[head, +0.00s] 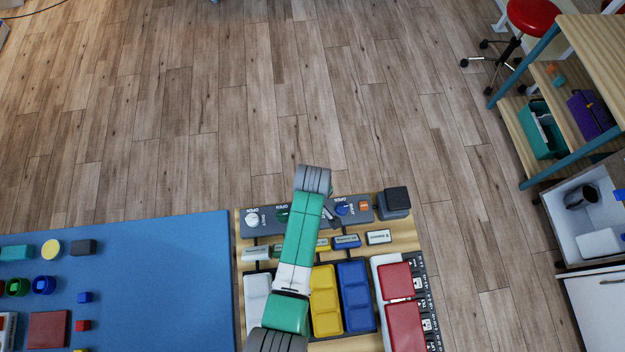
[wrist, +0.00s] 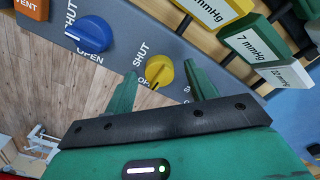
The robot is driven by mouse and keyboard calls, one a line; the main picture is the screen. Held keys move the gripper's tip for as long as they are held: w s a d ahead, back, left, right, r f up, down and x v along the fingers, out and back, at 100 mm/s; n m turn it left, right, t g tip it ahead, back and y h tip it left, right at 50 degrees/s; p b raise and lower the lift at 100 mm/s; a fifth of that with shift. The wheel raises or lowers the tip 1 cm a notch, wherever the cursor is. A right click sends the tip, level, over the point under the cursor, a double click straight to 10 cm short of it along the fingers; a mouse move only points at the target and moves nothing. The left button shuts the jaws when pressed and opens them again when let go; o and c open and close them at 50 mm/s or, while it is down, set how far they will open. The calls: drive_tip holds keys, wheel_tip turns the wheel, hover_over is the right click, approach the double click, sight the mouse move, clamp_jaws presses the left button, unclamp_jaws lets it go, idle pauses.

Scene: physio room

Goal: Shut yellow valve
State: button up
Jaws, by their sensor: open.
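The yellow valve (wrist: 160,71) is a round knob on a grey panel (wrist: 125,28) in the wrist view. A dark mark on its lower edge is near a partly hidden OPEN label; SHUT is printed to its upper left. My gripper (wrist: 159,75) is open, its two green fingers apart on either side of the knob. The fingertips come close to the panel; I cannot tell if they touch the knob. In the head view my arm hides the yellow valve, and the same panel (head: 265,228) runs across the top of the wooden board.
A blue valve (wrist: 88,37) is left of the yellow one in the wrist view. An orange VENT button (wrist: 31,8) is further left. Yellow and green mmHg tags (wrist: 250,43) stand to the right. In the head view, a white valve (head: 252,219) is at the panel's left end and a dark block (head: 396,200) at its right.

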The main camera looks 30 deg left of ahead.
drive_tip(key=shift+f, duration=0.25)
drive_tip(key=c, duration=1)
drive_tip(key=shift+o, duration=0.2)
drive_tip(key=shift+r, duration=0.1)
drive_tip(key=m+p, duration=0.1)
drive_tip(key=m, duration=0.2)
drive_tip(key=m+p, duration=0.2)
drive_tip(key=m, duration=0.3)
drive_tip(key=shift+m, duration=0.3)
drive_tip(key=m, duration=0.5)
drive_tip(key=shift+p, duration=0.4)
drive_tip(key=shift+m, duration=2.1)
